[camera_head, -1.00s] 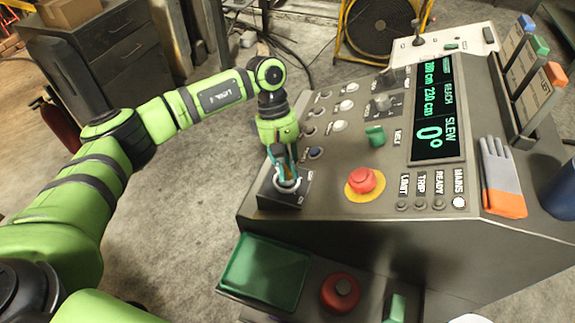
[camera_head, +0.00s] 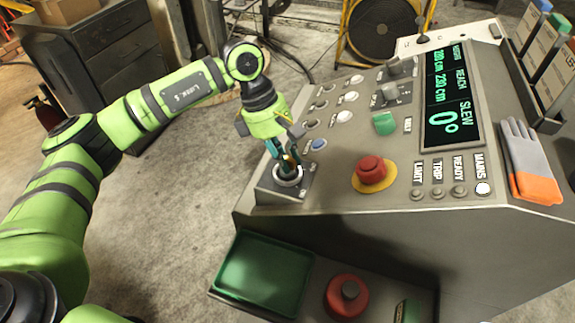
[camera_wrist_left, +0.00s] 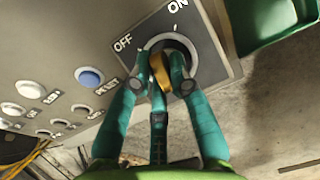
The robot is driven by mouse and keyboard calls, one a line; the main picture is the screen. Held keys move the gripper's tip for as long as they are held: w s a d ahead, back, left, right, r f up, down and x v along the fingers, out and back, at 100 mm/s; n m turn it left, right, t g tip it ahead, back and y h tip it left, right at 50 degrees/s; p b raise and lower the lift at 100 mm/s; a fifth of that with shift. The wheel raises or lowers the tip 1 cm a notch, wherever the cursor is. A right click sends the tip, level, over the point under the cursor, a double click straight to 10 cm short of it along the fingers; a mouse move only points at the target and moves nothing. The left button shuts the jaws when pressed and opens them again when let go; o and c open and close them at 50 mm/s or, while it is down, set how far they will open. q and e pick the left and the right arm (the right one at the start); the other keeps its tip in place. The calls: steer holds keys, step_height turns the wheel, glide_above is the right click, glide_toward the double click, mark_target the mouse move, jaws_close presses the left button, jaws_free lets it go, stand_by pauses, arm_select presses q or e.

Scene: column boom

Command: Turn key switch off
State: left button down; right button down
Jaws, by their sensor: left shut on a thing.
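The key switch (camera_head: 287,181) sits on a dark square plate at the console's near left corner. The wrist view shows its pale ring (camera_wrist_left: 171,40) with OFF and ON printed around it. A brass-coloured key (camera_wrist_left: 158,68) stands in the ring. My left gripper (camera_head: 285,163) comes down on the switch from above, its wrist leaning. In the wrist view its teal fingers (camera_wrist_left: 160,75) are shut on the key, one on each side. The fingers partly hide the key, so I cannot tell exactly which mark it points at. My right gripper is not in view.
A blue button (camera_head: 318,145) marked RESET is close to the gripper. A red mushroom button (camera_head: 371,170) on a yellow ring, a green knob (camera_head: 384,123) and a display (camera_head: 450,95) are farther right. A glove (camera_head: 528,165) lies at right. A green tray (camera_head: 263,272) is below.

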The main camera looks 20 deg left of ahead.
arm_select(q)
steer(key=n+b, duration=0.1)
steer(key=n+t+b, duration=0.1)
steer(key=n+b, duration=0.1)
steer(key=n+t+b, duration=0.1)
steer(key=n+b, duration=0.1)
steer(key=shift+s+a+f, duration=0.1)
steer(key=shift+f, duration=0.15)
steer(key=shift+s+r+n+t+y+b, duration=0.15)
steer(key=shift+n+t+b, duration=0.1)
steer(key=shift+n+b, duration=0.4)
steer(key=shift+w+n+t+y+b, duration=0.1)
steer(key=shift+n+t+b, duration=0.1)
steer(key=shift+n+b, duration=0.45)
steer(key=shift+s+r+n+t+y+b, duration=0.15)
steer(key=shift+n+t+b, duration=0.1)
steer(key=shift+n+b, duration=0.4)
steer(key=shift+w+n, duration=0.1)
steer(key=shift+n, duration=0.15)
steer(key=c, duration=1.1)
jaws_free()
steer(key=shift+c, duration=0.2)
steer(key=shift+a+r, duration=0.1)
steer(key=v, duration=1.1)
steer(key=shift+r, duration=0.4)
